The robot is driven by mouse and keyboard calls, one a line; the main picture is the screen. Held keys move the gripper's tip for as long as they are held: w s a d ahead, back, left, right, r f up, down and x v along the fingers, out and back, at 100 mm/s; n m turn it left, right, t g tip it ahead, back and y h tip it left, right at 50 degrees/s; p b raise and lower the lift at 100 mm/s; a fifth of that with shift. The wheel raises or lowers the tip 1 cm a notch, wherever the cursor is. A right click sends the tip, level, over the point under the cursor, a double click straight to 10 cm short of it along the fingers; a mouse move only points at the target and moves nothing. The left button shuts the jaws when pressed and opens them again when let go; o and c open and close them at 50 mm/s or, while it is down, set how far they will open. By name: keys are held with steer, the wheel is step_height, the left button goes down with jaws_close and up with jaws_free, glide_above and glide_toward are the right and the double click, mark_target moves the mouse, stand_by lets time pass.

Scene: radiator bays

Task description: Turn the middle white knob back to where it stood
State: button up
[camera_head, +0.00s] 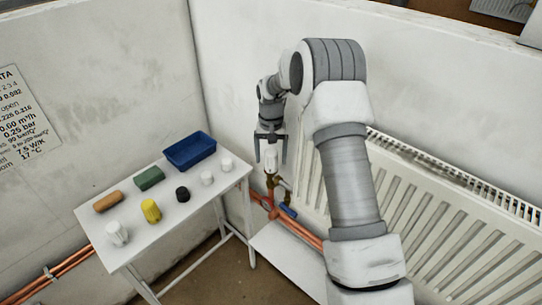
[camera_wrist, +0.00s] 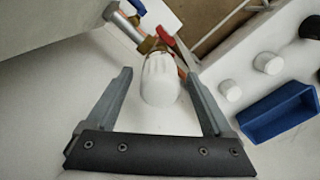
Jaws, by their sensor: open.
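A white ribbed knob (camera_wrist: 160,82) sits on a brass valve at the pipe by the radiator's left end. In the head view the knob (camera_head: 270,155) shows small between the fingers. My gripper (camera_head: 270,160) points down over it. In the wrist view my gripper (camera_wrist: 159,74) is open, with one finger on each side of the knob and a gap visible on both sides. The frames do not clearly show any mark on the knob that tells its turn. No other valve knob on a radiator is in clear view.
A white table (camera_head: 175,215) stands left of the valve. It bears a blue tray (camera_head: 190,150), a green block (camera_head: 149,178), an orange-brown piece (camera_head: 107,202), yellow, black and several white caps. The radiator (camera_head: 440,215) and copper pipes (camera_head: 300,232) are close by.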

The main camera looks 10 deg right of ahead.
mark_target(271, 151)
jaws_close()
steer(key=shift+n, duration=1.6)
jaws_free()
steer(key=shift+r, duration=0.15)
step_height(271, 151, up, 17)
steer(key=shift+p, duration=0.3)
